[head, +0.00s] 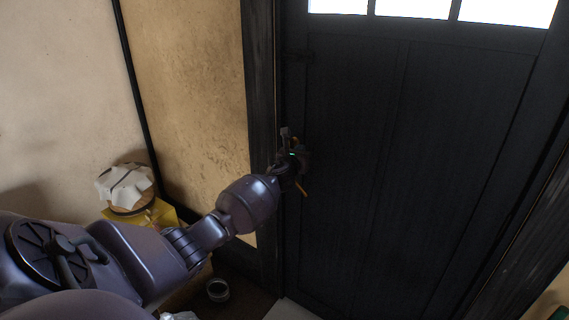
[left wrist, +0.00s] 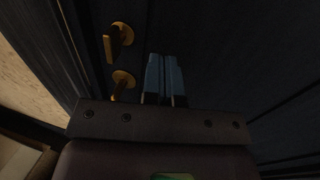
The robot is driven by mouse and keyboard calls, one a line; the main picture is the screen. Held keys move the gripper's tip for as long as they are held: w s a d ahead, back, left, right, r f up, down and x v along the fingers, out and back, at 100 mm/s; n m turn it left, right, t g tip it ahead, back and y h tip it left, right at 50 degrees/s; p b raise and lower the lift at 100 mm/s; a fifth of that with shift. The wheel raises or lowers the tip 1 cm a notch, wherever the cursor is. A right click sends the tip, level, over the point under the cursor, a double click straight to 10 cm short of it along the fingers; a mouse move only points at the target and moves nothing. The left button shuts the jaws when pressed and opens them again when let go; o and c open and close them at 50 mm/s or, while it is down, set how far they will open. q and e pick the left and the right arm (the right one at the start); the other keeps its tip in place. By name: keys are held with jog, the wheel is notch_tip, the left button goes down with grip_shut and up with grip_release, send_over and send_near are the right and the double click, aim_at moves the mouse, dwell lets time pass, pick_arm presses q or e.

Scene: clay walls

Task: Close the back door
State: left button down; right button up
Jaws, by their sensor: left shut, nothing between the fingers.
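The back door (head: 420,150) is a dark panelled door with bright window panes along its top. It fills the right of the head view and looks in line with its dark frame (head: 260,90); I cannot tell whether it is fully shut. My left gripper (head: 293,150) is at the door's left edge, shut and empty. In the left wrist view its closed blue-grey fingers (left wrist: 165,78) are just right of two brass fittings, an upper handle (left wrist: 118,40) and a lower one (left wrist: 122,82). A brass tip (head: 302,188) shows below the gripper in the head view. Contact with the door is unclear. My right gripper is out of view.
A clay wall (head: 190,80) stands left of the door frame. A cloth-covered pot (head: 125,188) on something yellow (head: 165,212) is in the corner behind my left arm.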

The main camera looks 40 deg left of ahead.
pick_arm(q)
jog(key=s+p, duration=0.1)
jog(key=s, duration=0.7)
jog(key=shift+d+f, duration=0.2)
jog(key=shift+d, duration=0.15)
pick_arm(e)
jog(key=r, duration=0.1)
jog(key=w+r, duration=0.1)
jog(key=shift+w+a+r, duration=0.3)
pick_arm(q)
jog(key=shift+w, duration=0.1)
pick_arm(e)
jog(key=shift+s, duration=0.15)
